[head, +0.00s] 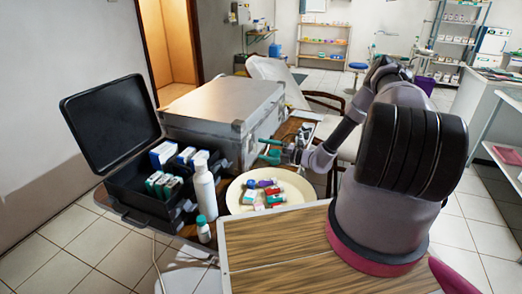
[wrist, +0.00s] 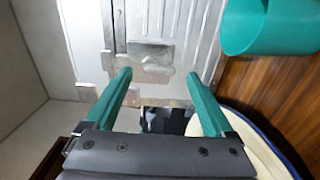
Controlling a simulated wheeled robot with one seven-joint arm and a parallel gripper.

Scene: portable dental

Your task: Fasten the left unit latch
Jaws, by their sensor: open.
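The silver metal unit case (head: 220,108) stands on the table with its lid down. In the wrist view, its ribbed metal face (wrist: 185,22) fills the upper middle. A metal latch plate (wrist: 150,52) shows on it, just beyond the gap between my fingertips. I cannot tell whether this latch is fastened. My gripper (wrist: 159,73) is open, with two teal fingers apart and nothing seen between them. In the head view, my gripper (head: 272,153) is at the right side of the case, close to it; the latch there is too small to make out.
A teal cylinder (wrist: 265,25) is close on the right in the wrist view. An open black case (head: 120,205) with boxes, a white bottle (head: 203,190), a small teal-capped bottle (head: 203,232) and a cream plate (head: 298,187) of small coloured items stand nearby.

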